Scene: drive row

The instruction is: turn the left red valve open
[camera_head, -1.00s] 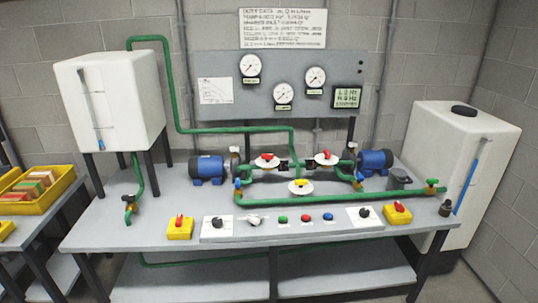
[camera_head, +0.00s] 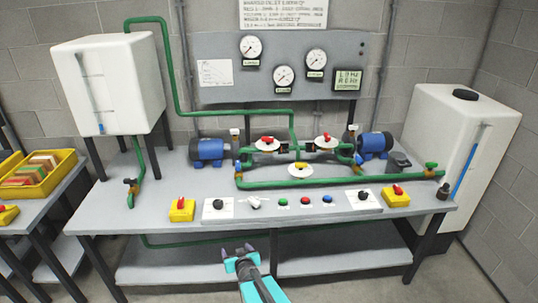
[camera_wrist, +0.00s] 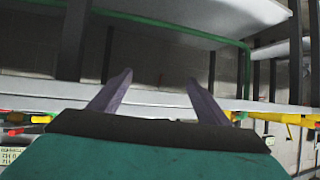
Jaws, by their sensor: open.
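The left red valve (camera_head: 267,143) has a red handle on a white round plate, on the green piping in the middle of the bench. The way its handle points is too small to tell. A similar right red valve (camera_head: 325,140) sits beside it. My gripper (camera_head: 238,250) is in front of the bench, low in the head view, well apart from the valves. It is open and empty. In the wrist view its two fingers (camera_wrist: 158,76) stand apart, with the bench frame beyond. No valve can be made out between them.
A yellow valve (camera_head: 300,168) sits just in front of the red ones. Blue pumps (camera_head: 208,150) flank the piping. Switches and buttons (camera_head: 306,202) line the bench's front edge. White tanks (camera_head: 108,80) stand at both sides. The lower shelf (camera_head: 190,265) is bare.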

